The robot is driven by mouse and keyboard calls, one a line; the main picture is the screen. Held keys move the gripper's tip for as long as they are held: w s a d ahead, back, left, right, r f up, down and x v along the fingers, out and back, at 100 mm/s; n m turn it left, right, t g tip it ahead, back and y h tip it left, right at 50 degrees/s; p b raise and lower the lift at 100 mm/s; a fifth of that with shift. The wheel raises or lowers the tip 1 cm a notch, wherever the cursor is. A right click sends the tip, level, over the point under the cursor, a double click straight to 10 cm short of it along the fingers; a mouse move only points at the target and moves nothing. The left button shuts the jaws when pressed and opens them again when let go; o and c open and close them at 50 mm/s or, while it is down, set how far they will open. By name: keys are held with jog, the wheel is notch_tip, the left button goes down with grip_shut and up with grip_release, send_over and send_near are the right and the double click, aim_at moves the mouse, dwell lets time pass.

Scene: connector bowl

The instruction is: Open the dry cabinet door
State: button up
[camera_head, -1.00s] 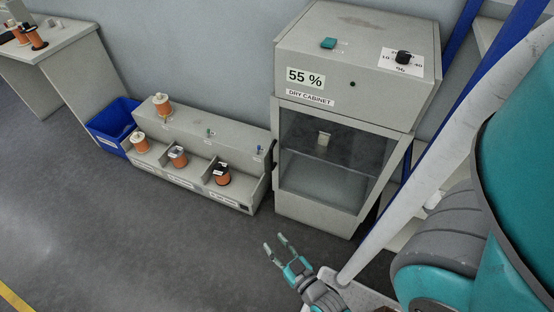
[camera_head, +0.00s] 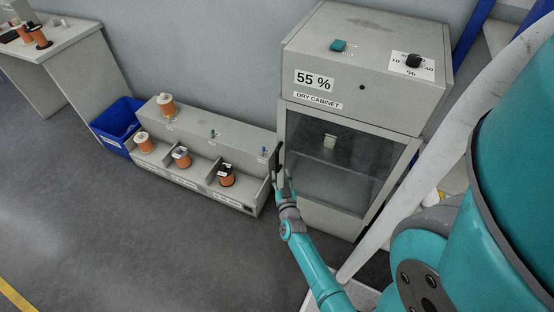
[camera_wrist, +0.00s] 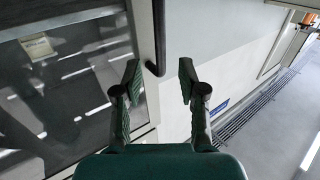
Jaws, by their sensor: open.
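The dry cabinet (camera_head: 365,62) stands against the wall with its glass door (camera_head: 345,170) shut. The door fills the left of the wrist view (camera_wrist: 60,95). A black bar handle (camera_wrist: 158,40) runs along the door's side edge there. My gripper (camera_head: 282,178) is open and empty at the left edge of the door. In the wrist view my gripper (camera_wrist: 159,75) has its fingers spread, with the lower end of the handle showing between them in the picture, nearer the left finger. I cannot tell whether either finger touches it.
A grey spool rack (camera_head: 205,130) with several orange spools stands left of the cabinet, close to my gripper. A blue bin (camera_head: 117,120) is beyond it. A small pale item (camera_head: 330,141) sits inside the cabinet. The floor (camera_head: 150,240) in front is clear.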

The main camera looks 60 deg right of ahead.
aim_at(277, 161)
jog(key=x, duration=0.8)
jog(key=shift+w+d, duration=0.25)
grip_shut()
